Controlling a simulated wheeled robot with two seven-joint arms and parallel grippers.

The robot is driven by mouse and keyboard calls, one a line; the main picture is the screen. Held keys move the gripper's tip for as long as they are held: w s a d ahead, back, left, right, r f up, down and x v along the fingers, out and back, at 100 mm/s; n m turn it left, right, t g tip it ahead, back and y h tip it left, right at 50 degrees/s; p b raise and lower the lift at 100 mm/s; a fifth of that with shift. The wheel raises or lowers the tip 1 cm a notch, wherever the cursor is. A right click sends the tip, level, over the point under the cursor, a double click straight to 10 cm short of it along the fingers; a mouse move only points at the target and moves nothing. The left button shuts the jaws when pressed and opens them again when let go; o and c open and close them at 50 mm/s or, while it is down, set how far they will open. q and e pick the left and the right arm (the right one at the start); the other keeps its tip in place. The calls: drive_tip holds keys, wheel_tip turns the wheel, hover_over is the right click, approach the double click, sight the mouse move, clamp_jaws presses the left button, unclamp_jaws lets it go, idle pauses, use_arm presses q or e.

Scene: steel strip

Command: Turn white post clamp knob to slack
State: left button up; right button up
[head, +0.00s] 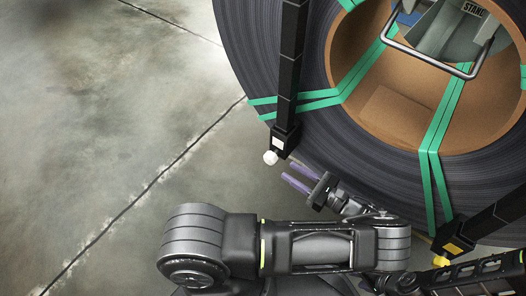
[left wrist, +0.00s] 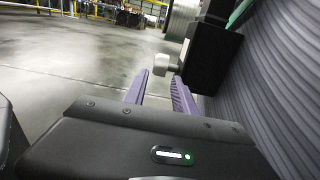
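The white knob (head: 270,157) sits at the lower end of a black post (head: 287,90) with a white label, against the dark coil. It also shows in the left wrist view (left wrist: 160,65), just beyond the fingertips and close to the line of the gap between them. My left gripper (head: 290,181) has its two purple fingers apart, with nothing between them, a little below and right of the knob and not touching it. The same open fingers show in the left wrist view (left wrist: 158,82). My right gripper is not visible in the head view.
A large dark steel coil (head: 345,150) with green straps (head: 438,170) fills the upper right. A second black post with a yellow label (head: 453,249) and yellow knob (head: 441,261) stands at lower right. The concrete floor (head: 110,110) at left is clear.

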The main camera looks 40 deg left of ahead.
sight(271, 158)
use_arm(q)
drive_tip(key=shift+a, duration=0.1)
drive_tip(key=a, duration=1.1)
drive_tip(key=shift+s+a, duration=0.15)
drive_tip(key=shift+a, duration=0.25)
clamp_jaws()
